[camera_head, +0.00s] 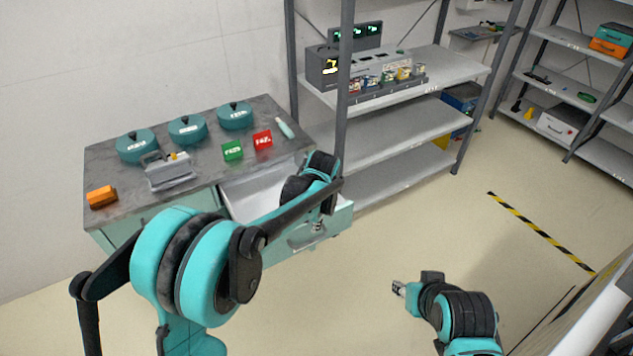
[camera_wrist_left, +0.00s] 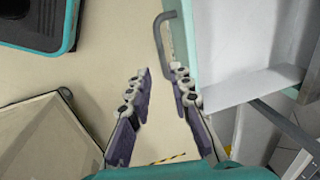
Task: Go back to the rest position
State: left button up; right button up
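My left arm reaches over the teal drawer (camera_head: 335,218), which stands pulled out of the cabinet. My left gripper (camera_head: 318,226) is low at the drawer's front, partly hidden by its own wrist. In the left wrist view the left gripper (camera_wrist_left: 160,74) has its two fingers apart with nothing held between them. The grey drawer handle (camera_wrist_left: 160,38) lies just beyond the fingertips. My right gripper (camera_head: 398,288) hangs over bare floor at the lower middle, away from the cabinet. Its fingers are too small to read.
The cabinet top (camera_head: 110,172) carries several teal lidded pots, a grey metal device (camera_head: 170,172), an orange block (camera_head: 102,196), a green box (camera_head: 232,150) and a red box (camera_head: 262,140). A metal shelf (camera_head: 400,130) stands right of the cabinet.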

pick_arm(q)
jog(key=s+a+r+n+t+h, duration=0.1)
jog(key=s+a+r+n+t, duration=0.1)
jog(key=s+a+r+n, duration=0.55)
jog(key=s+a+n+t, duration=0.1)
jog(key=s+a+n, duration=0.1)
jog(key=s, duration=0.6)
jog(key=s+a+r+n+t, duration=0.1)
jog(key=s+a+t, duration=0.1)
jog(key=s, duration=0.6)
jog(key=shift+s+a+r+n, duration=0.2)
jog(key=shift+a+r+n, duration=0.15)
jog(key=shift+a, duration=0.35)
